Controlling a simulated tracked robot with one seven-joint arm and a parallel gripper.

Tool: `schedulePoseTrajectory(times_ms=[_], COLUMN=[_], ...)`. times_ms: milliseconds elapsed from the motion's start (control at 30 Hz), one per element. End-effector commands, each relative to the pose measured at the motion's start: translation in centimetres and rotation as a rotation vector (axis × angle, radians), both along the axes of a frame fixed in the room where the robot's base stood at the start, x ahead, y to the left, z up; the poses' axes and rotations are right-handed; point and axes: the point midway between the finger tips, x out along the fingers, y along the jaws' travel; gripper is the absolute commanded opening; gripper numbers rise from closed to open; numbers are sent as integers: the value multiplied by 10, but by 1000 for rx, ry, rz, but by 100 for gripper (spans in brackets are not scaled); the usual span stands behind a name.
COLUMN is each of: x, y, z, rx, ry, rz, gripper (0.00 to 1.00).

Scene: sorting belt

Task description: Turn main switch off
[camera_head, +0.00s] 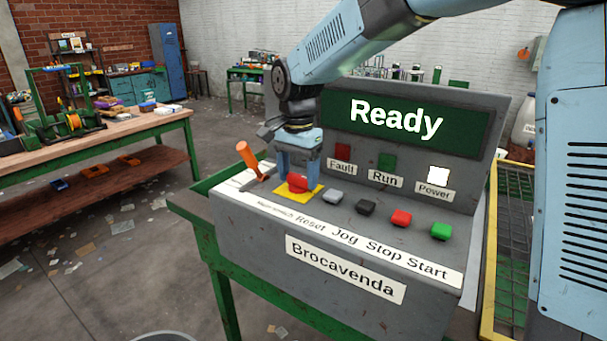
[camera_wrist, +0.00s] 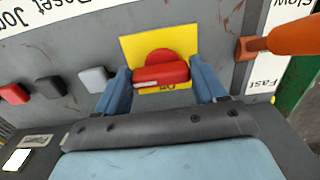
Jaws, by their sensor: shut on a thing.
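The main switch (camera_head: 298,183) is a red rotary knob on a yellow plate (camera_head: 283,194) at the left end of the sloped grey control panel (camera_head: 345,248). My gripper (camera_head: 298,172) reaches down over it. In the wrist view the red switch (camera_wrist: 161,73) sits between the two blue fingers of my gripper (camera_wrist: 163,84), which are shut on its bar. The bar lies almost crosswise between the fingers. Lettering on the yellow plate is partly hidden by the knob, so I cannot read the position. The screen (camera_head: 400,120) says "Ready" and the Power lamp (camera_head: 438,175) glows white.
An orange lever (camera_head: 249,158) stands close left of the switch, by a slow-fast scale in the wrist view. Grey Reset (camera_head: 333,195), black Jog (camera_head: 366,207), red Stop (camera_head: 401,218) and green Start (camera_head: 441,231) buttons line up to the right. Fault and Run lamps are dark.

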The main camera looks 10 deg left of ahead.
Motion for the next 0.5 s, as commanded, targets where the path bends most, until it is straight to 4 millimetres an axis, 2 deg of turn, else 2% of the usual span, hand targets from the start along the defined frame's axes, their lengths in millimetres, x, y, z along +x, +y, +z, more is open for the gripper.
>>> schedulePoseTrajectory(times_ms=[267, 500], x=[1, 2], y=[-2, -3], z=[-1, -2], rx=[-8, -7], ry=[4, 5], rz=[98, 292], gripper=[40, 40])
